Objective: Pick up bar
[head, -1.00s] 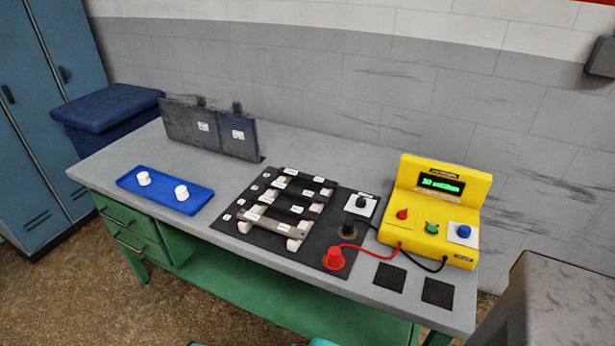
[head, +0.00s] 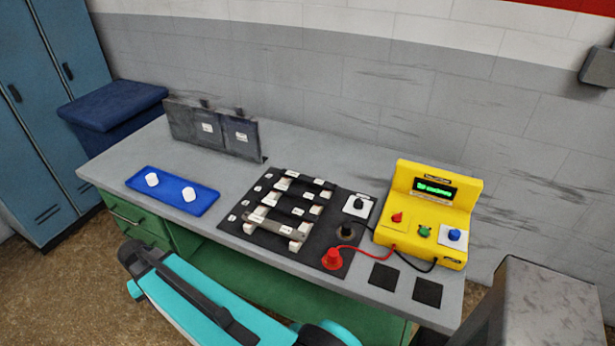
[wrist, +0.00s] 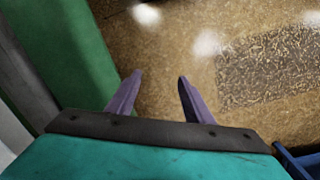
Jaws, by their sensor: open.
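A grey bar (head: 276,226) lies across white supports at the front of a rack on the black mat (head: 237,226), in the head view. Several darker bars (head: 288,196) lie behind it on the same rack, with small white labels. My gripper (wrist: 160,77) shows in the wrist view with two purple fingers apart and nothing between them. It points down over the brown floor beside the green bench, away from the bars. No bar shows in the wrist view. The gripper's fingers cannot be made out in the head view.
A blue tray (head: 172,203) with two white pieces stands left of the mat. A yellow meter (head: 432,212) with a red plug (head: 332,258) and cables stands right. Dark upright plates (head: 213,128) stand at the back. A grey block (head: 545,305) is at the lower right.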

